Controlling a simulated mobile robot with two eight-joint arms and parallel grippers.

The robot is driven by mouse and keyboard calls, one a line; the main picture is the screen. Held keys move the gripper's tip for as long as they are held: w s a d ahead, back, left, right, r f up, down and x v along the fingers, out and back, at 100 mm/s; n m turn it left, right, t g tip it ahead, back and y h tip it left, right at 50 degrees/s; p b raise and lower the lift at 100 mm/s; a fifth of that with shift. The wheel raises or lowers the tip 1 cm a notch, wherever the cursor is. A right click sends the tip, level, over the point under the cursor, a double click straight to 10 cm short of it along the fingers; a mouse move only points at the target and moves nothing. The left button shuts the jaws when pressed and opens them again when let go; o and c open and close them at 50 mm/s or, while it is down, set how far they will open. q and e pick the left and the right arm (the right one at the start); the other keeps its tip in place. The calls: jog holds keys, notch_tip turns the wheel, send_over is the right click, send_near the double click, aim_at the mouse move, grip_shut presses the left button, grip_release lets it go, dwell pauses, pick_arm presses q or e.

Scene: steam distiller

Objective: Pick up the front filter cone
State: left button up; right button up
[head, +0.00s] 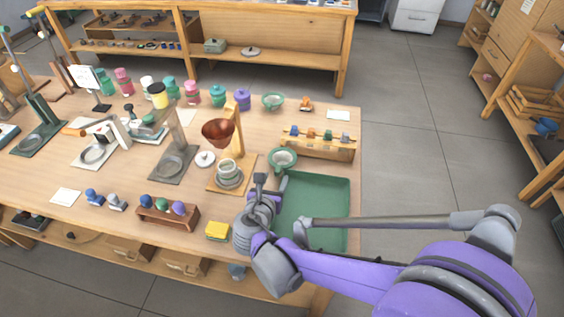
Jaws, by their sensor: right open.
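The front filter cone (283,158) is a green cone with a pale inside. It sits on the wooden table at the near edge of a rack, just above the green tray. A second green cone (273,101) stands farther back. My right gripper (271,182) is open, with its fingers just below the front cone in the picture. I cannot tell whether a finger touches the cone. My left gripper is not in view.
The green tray (325,200) lies right of my gripper. A wooden rack (325,150) with small coloured items stands behind it. A copper funnel on a wooden stand (240,125) holds a place to the left, above a glass cup (229,174). A yellow block (217,231) lies near the front edge.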

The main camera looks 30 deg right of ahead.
aim_at(277, 174)
jog(key=x, duration=0.3)
jog(key=shift+w+f, duration=0.1)
jog(key=shift+w, duration=0.1)
jog(key=shift+c, duration=0.3)
grip_shut()
